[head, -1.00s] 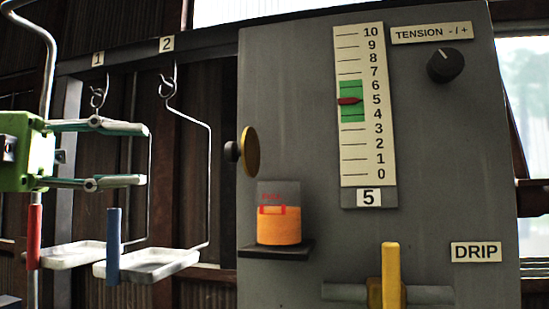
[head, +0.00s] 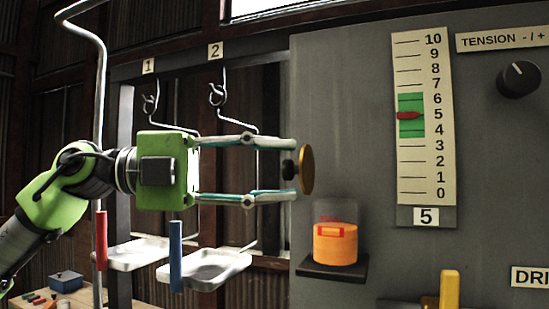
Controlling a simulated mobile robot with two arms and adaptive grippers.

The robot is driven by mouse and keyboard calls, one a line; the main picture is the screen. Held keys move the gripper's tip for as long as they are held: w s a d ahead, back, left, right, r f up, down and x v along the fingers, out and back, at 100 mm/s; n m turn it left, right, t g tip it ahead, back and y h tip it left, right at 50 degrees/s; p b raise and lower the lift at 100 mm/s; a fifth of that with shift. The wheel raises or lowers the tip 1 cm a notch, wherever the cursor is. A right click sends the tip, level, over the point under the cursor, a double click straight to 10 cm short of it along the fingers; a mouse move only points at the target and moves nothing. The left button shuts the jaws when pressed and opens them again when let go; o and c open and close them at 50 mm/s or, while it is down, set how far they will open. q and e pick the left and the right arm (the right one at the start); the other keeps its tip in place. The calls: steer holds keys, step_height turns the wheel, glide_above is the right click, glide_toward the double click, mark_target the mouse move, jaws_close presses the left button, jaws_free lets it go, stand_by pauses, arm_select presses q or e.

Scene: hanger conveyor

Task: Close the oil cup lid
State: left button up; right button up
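The oil cup (head: 335,245) is a clear cup with orange oil and a red mark, on a small dark shelf on the grey panel. The lid (head: 307,169) is a brass disc standing on edge above and left of the cup, with a dark knob (head: 289,170) on its left side. The lid is open. My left gripper (head: 290,169) is open, pointing right, with one finger above the knob and one below. Gaps show between fingers and knob; depth is hard to judge. My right gripper is out of view.
Two hanging trays (head: 205,270) on numbered hooks hang left, behind and below my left gripper. The grey panel (head: 350,100) carries a scale with its red pointer near 5, a tension knob (head: 518,79) and a yellow handle (head: 449,290).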

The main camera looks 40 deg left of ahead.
arm_select(q)
steer(key=shift+w+d, duration=0.15)
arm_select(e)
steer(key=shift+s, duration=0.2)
arm_select(q)
jaws_close()
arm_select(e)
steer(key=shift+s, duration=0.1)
